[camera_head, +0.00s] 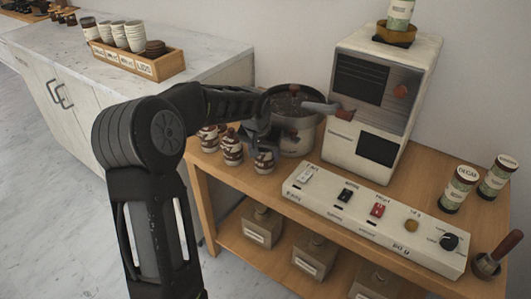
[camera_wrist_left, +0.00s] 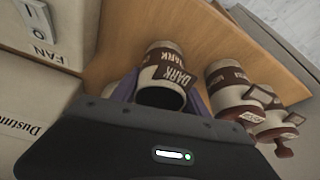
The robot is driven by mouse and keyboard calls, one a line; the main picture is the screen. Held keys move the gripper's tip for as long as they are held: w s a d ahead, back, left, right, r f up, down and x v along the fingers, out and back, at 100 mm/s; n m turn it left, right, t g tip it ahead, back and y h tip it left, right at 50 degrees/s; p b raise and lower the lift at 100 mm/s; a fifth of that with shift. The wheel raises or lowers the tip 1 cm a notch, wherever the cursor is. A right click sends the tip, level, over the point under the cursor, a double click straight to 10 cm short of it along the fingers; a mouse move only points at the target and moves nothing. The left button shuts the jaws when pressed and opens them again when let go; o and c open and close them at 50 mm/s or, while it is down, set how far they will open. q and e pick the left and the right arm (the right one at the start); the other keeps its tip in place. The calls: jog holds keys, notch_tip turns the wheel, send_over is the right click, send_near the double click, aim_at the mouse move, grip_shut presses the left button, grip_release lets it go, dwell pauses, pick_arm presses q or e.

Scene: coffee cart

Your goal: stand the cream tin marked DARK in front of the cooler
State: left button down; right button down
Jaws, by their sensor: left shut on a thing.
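The cream tin marked DARK (camera_wrist_left: 166,72) has brown bands and sits between the fingers of my left gripper (camera_head: 262,138) in the left wrist view. In the head view the tin (camera_head: 264,161) shows below the gripper, near the front edge of the wooden cart top. I cannot tell whether its base touches the wood. The cooler (camera_head: 297,136), a round grey pan, is just behind the tin and gripper, partly covered by my arm. My left gripper is shut on the tin. My right gripper is not in view.
Two brown-and-cream jars (camera_head: 231,150) (camera_head: 208,138) stand left of the tin. A cream switch panel (camera_head: 395,232) lies to its right. The cream roaster (camera_head: 372,110) stands behind the panel. Two tins, one marked DECAF (camera_head: 458,190), stand at the far right.

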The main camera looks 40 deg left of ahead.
pick_arm(q)
jog(key=shift+f, duration=0.15)
jog(key=c, duration=0.6)
grip_release()
jog(key=shift+r, duration=0.3)
jog(key=p+v, duration=0.1)
jog(key=v, duration=1)
jog(key=shift+s+d+r, duration=0.15)
jog(key=shift+r, duration=0.25)
